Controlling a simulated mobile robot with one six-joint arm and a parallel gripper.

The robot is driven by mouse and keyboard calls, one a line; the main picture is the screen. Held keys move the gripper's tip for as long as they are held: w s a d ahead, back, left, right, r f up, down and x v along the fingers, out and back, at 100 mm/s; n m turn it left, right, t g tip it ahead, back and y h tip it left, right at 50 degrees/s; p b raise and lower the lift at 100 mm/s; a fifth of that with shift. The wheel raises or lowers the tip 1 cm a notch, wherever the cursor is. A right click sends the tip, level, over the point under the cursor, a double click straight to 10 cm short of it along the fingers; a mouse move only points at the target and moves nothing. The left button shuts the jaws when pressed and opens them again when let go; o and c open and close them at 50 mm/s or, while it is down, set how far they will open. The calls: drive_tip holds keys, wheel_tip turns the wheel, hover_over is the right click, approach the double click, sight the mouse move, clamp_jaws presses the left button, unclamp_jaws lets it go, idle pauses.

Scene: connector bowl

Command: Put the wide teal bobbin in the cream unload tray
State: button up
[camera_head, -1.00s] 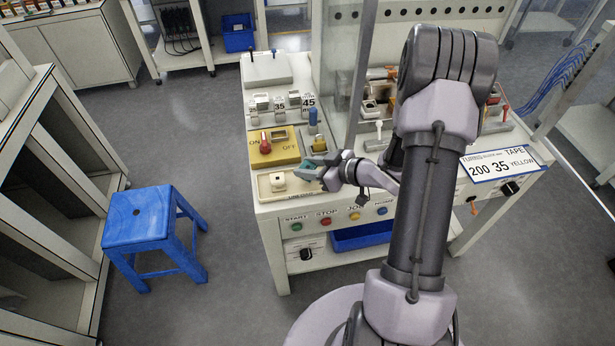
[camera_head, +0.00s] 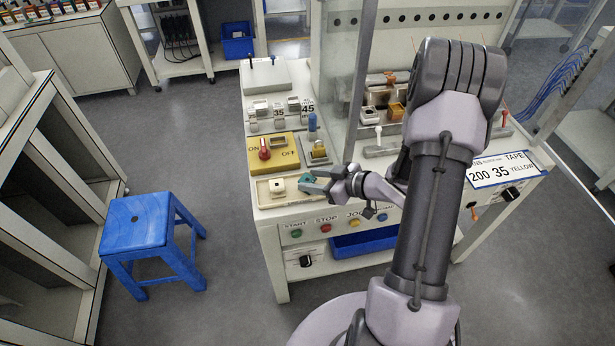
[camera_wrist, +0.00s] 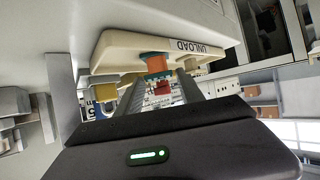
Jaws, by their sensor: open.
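The cream unload tray (camera_head: 264,191) lies on the front left of the machine top. A teal bobbin (camera_head: 306,179) is at the tray's right end. In the wrist view it shows a teal flange and an orange middle (camera_wrist: 157,66), against the tray (camera_wrist: 122,47) marked UNLOAD. My gripper (camera_head: 314,186) is just right of the bobbin. In the wrist view my open gripper (camera_wrist: 160,88) has one finger on each side, with the bobbin beyond the tips and a gap to it. The bobbin's underside contact is hard to see.
A cream piece (camera_head: 277,184) stands in the tray's left part. Behind the tray are a yellow panel (camera_head: 284,158) with a red knob and a grey plate with a blue-topped post (camera_head: 312,124). A clear screen stands to the right. Coloured buttons line the front face.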

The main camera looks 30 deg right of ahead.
drive_tip(key=p+v, duration=0.3)
drive_tip(key=v, duration=0.6)
drive_tip(key=shift+s+d+r, duration=0.1)
drive_tip(key=shift+s+r, duration=0.05)
drive_tip(key=shift+s, duration=0.2)
